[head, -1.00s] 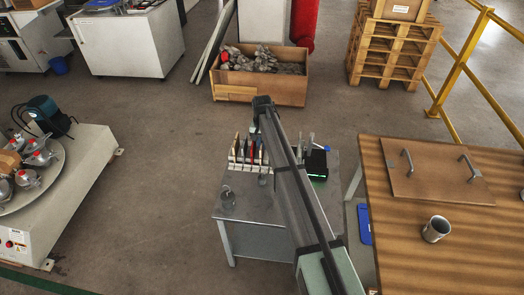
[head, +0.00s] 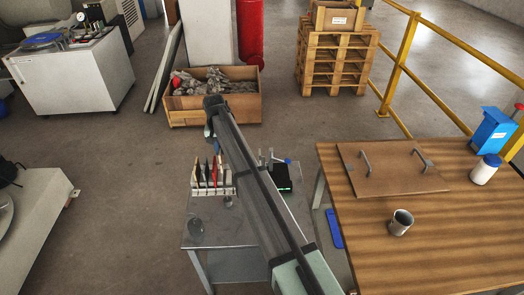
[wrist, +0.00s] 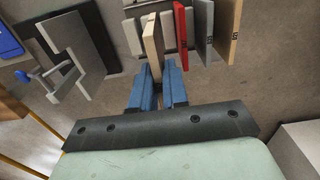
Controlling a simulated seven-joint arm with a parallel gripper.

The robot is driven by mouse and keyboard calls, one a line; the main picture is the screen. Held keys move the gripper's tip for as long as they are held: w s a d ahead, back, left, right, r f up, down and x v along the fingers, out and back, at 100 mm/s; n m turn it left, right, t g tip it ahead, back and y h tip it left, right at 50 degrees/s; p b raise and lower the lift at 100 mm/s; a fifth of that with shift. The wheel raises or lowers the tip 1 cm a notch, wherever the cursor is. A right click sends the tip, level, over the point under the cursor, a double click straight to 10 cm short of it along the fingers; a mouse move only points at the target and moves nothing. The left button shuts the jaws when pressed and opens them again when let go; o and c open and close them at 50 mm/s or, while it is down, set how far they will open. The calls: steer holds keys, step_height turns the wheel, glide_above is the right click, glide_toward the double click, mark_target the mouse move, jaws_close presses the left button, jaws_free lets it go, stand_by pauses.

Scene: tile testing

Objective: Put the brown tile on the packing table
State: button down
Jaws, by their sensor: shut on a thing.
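In the wrist view, my gripper (wrist: 159,72) has its two blue fingers shut on a beige tile (wrist: 152,42) that stands upright among the slots of a pale rack (wrist: 168,30). A red tile (wrist: 181,30), a grey tile (wrist: 204,28) and a tan-brown tile (wrist: 231,32) stand to its right. I cannot tell for certain whether the beige or the tan-brown one is the brown tile. In the head view, my arm hides the gripper; the rack (head: 226,190) is on a small grey table. The wood-topped packing table (head: 440,240) is at right.
The packing table holds a board with two handles (head: 390,178), a grey mug (head: 401,222), a white bottle (head: 485,169) and a blue box (head: 492,132). Its front middle is clear.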

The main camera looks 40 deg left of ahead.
step_height(320, 180, up, 15)
steer(key=w+d+m, duration=0.8)
steer(key=w+d, duration=2.2)
steer(key=d, duration=0.1)
steer(key=w+d+m, duration=0.2)
steer(key=w+d, duration=0.2)
steer(key=d, duration=0.6)
steer(key=w+d+m, duration=0.2)
steer(key=w+d, duration=0.1)
steer(key=d, duration=0.6)
steer(key=w+d+m, duration=0.1)
steer(key=w+d, duration=0.3)
steer(key=d, duration=0.6)
steer(key=d+m, duration=0.5)
steer(key=d, duration=1.9)
steer(key=shift+w+d+f, duration=0.1)
steer(key=shift+d+f, duration=0.05)
steer(key=shift+f, duration=7.4)
steer(key=shift+f, duration=0.2)
